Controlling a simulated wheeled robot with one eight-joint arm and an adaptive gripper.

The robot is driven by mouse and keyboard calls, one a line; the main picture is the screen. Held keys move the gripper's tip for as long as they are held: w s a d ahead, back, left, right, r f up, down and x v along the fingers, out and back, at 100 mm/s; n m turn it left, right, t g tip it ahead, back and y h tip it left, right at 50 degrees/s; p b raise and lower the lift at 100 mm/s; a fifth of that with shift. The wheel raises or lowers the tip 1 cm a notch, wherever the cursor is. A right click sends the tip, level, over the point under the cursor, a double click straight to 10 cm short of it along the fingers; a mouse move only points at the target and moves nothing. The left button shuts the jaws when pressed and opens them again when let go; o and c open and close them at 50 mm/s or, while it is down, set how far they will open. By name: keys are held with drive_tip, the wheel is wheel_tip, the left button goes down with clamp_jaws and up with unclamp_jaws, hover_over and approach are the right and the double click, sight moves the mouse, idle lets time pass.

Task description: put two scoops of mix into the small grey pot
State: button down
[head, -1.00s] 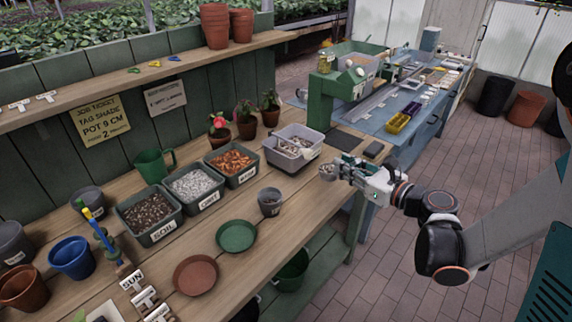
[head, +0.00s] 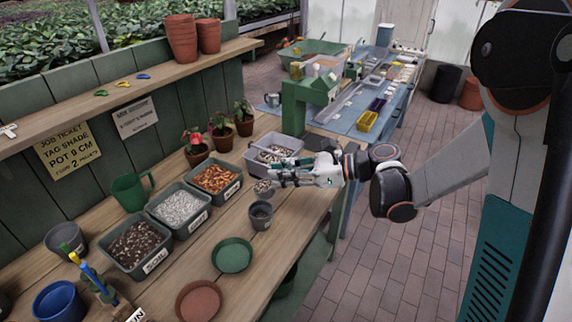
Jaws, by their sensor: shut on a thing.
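The small grey pot (head: 260,216) stands upright on the wooden bench. Its inside looks dark, and I cannot tell whether it holds any mix. My gripper (head: 281,177) is shut on a small scoop (head: 262,188), whose round bowl shows speckled mix. The scoop is just above and behind the pot's rim in the picture; I cannot tell its exact height. A light grey tub (head: 259,165) of speckled mix stands behind my gripper, partly hidden by it.
Dark tubs of soil (head: 137,244), white grit (head: 179,208) and orange bark (head: 215,180) stand in a row to the left. A green saucer (head: 232,255) and a terracotta saucer (head: 198,300) lie in front. Potted plants (head: 222,133) stand behind.

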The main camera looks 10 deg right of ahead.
drive_tip(key=a+h+p, duration=0.1)
drive_tip(key=h+p, duration=0.1)
drive_tip(key=p, duration=0.1)
drive_tip(key=shift+w+a+r+g, duration=0.1)
drive_tip(key=shift+w+a+g, duration=0.1)
drive_tip(key=shift+g, duration=0.2)
drive_tip(key=a+h+p, duration=0.1)
drive_tip(key=h+p, duration=0.1)
drive_tip(key=w+a+g+h+p, duration=0.1)
drive_tip(key=h+p, duration=0.1)
drive_tip(key=p, duration=0.1)
drive_tip(key=shift+a+r, duration=0.1)
drive_tip(key=shift+a, duration=0.3)
drive_tip(key=shift+w+a+g+h+p, duration=0.25)
drive_tip(key=shift+a+g+h+p, duration=0.25)
drive_tip(key=shift+a+h+p, duration=0.5)
drive_tip(key=shift+w+a+f+h, duration=0.1)
drive_tip(key=shift+f+h, duration=0.1)
drive_tip(key=shift+h, duration=0.5)
drive_tip(key=shift+f, duration=0.1)
